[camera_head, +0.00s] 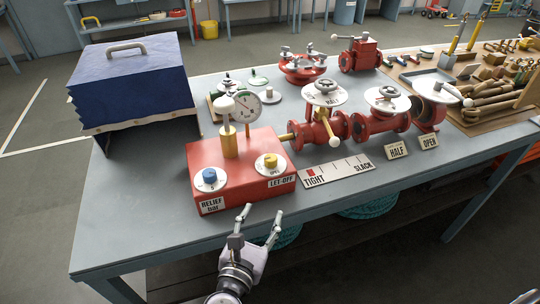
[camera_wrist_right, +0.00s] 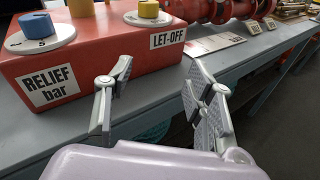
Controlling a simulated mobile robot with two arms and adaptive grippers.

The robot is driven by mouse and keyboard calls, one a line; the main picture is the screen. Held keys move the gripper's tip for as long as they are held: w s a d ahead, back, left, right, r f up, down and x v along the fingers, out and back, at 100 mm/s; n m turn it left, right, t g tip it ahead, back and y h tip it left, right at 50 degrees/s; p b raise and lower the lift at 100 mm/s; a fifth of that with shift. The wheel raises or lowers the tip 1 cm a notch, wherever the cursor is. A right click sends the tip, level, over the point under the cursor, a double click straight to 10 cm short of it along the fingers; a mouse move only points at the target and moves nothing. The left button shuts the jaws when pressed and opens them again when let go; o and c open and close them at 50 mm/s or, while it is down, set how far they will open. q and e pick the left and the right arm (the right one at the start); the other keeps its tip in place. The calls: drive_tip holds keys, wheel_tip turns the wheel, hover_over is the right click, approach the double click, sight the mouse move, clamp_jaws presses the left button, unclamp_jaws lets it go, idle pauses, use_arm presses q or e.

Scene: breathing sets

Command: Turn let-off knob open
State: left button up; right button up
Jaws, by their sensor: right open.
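The yellow let-off knob (camera_head: 270,161) sits on a white dial on top of the red box (camera_head: 236,150), above a LET-OFF label (camera_head: 282,182). In the right wrist view the yellow knob (camera_wrist_right: 148,8) shows at the top edge, partly cut off. My right gripper (camera_head: 258,213) is open and empty, in front of the box's front face and apart from the knob. In the right wrist view its two fingers (camera_wrist_right: 152,82) are spread, with nothing between them. My left gripper is in neither view.
A blue knob (camera_head: 210,175) with a RELIEF bar label stands left of the yellow one. A gauge (camera_head: 245,107) and a brass post rise behind. Red valves (camera_head: 322,128) and a TIGHT/SLACK strip (camera_head: 337,171) lie to the right. A blue-covered box (camera_head: 132,80) stands at the left.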

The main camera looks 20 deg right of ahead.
sight(269, 162)
wheel_tip(269, 162, up, 4)
drive_tip(key=a+n+t, duration=0.1)
drive_tip(key=a+n, duration=0.1)
drive_tip(key=shift+t, duration=0.3)
drive_tip(key=b+x, duration=0.3)
drive_tip(key=x, duration=0.5)
drive_tip(key=b+x, duration=0.3)
drive_tip(key=x, duration=0.5)
drive_tip(key=shift+w+d+f, duration=0.25)
drive_tip(key=shift+w+d, duration=0.05)
drive_tip(key=shift+w+d+r, duration=0.1)
drive_tip(key=shift+w+d, duration=0.1)
drive_tip(key=shift+w, duration=0.15)
